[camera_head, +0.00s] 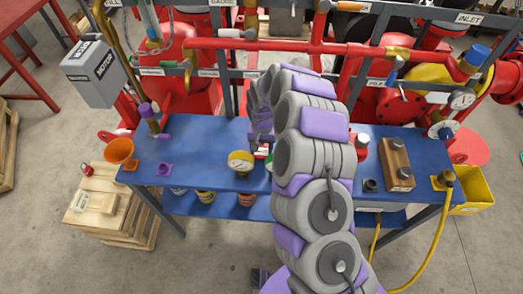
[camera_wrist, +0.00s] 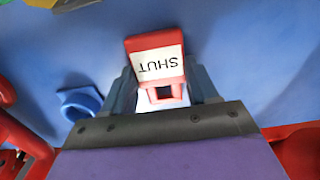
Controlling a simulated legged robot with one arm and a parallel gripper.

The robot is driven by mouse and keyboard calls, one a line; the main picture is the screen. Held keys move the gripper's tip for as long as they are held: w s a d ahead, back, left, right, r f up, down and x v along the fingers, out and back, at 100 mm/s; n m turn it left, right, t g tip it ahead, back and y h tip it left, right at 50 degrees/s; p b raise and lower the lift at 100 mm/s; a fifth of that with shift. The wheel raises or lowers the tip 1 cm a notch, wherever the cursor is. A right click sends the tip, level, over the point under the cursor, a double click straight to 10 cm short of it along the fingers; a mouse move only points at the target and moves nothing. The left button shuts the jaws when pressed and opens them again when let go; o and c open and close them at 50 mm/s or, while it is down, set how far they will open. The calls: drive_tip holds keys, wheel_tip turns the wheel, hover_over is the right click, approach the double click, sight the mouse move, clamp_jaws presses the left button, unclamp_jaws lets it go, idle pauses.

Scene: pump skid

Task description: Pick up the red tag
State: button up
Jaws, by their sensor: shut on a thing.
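The red tag (camera_wrist: 156,62) has a white label reading SHUT and a square hole at its lower end. It sits between the two grey fingers of my gripper (camera_wrist: 166,84) in the wrist view, which are shut on it. Behind the tag is the blue table top (camera_wrist: 255,65). I cannot tell whether the tag touches the table. In the head view my gripper (camera_head: 262,138) is over the middle of the blue table, and my arm hides most of it and the tag.
A wooden block (camera_head: 396,163) lies to the right. Red pipes (camera_head: 290,46) run across behind the table. The left-centre table top is mostly clear.

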sight(262, 148)
wheel_tip(262, 148, up, 10)
drive_tip(key=p, duration=0.1)
drive_tip(key=shift+p, duration=0.4)
idle(1.0)
